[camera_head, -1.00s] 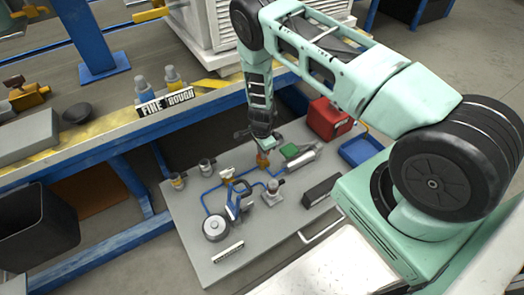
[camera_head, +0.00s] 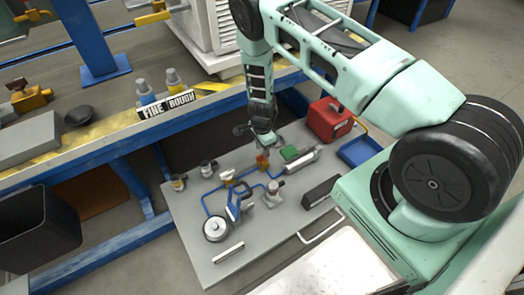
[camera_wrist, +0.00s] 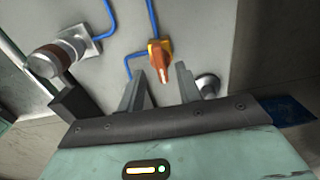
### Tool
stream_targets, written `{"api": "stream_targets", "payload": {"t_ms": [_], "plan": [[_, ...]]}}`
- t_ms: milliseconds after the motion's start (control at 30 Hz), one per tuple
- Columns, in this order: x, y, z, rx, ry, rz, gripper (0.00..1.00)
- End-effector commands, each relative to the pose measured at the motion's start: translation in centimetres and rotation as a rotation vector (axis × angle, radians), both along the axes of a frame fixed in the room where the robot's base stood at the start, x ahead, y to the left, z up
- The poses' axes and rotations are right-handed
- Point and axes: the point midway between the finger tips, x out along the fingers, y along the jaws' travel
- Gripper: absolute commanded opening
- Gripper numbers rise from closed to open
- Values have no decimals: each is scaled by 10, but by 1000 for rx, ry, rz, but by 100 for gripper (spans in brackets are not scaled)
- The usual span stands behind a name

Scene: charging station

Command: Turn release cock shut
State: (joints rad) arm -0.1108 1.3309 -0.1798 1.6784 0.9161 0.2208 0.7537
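The release cock appears to be the small orange valve handle (camera_head: 263,160) on the blue pipe line of the grey panel. In the wrist view the orange handle (camera_wrist: 158,52) has a pale lower end and points down toward my fingers. My gripper (camera_wrist: 162,82) is open, its two grey fingers apart, with the handle's lower end around the gap between the fingertips. I cannot tell whether they touch it. In the head view my gripper (camera_head: 262,145) hangs just above and behind the handle and is too small to read.
A red box (camera_head: 329,119) and blue tray (camera_head: 361,151) stand at right. The workbench's blue edge (camera_head: 225,102) lies close behind.

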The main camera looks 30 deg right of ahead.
Motion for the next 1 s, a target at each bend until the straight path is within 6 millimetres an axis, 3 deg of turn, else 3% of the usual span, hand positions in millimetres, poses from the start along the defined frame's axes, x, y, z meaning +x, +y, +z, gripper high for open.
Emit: {"api": "stream_targets", "payload": {"t_ms": [33,200,500,700,1000], "plan": [[1,0,17,0,-2,1,35],[1,0,58,0,-3,1,35],[0,0,120,0,-2,0,35],[0,0,138,0,-1,0,35],[0,0,141,0,0,0,35]]}}
